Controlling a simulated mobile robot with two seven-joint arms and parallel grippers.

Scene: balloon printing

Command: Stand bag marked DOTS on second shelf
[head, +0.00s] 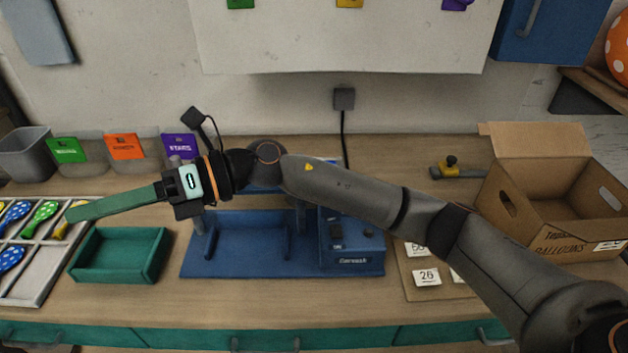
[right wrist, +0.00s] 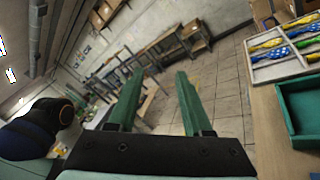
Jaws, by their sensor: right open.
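Three upright clear bags with coloured labels stand along the wall in the head view: a green-labelled bag (head: 67,151), an orange-labelled bag (head: 125,147) and a purple-labelled bag (head: 180,146). Their print is too small to read surely, so I cannot tell which, if any, says DOTS. My right gripper (head: 75,212) reaches across to the left, its green fingers over the green tray and the sorting tray edge, in front of the bags. In the right wrist view it is open and empty (right wrist: 158,78). My left gripper is not in view. A second shelf is not clearly identifiable.
A divided tray (head: 35,277) of balloons and a green tray (head: 118,275) lie left. A blue machine (head: 350,255) stands mid-table under my right arm. A cardboard box (head: 548,205) is right. A wall shelf (head: 592,85) bears an orange dotted balloon (head: 619,50). A grey bin (head: 25,155) stands far left.

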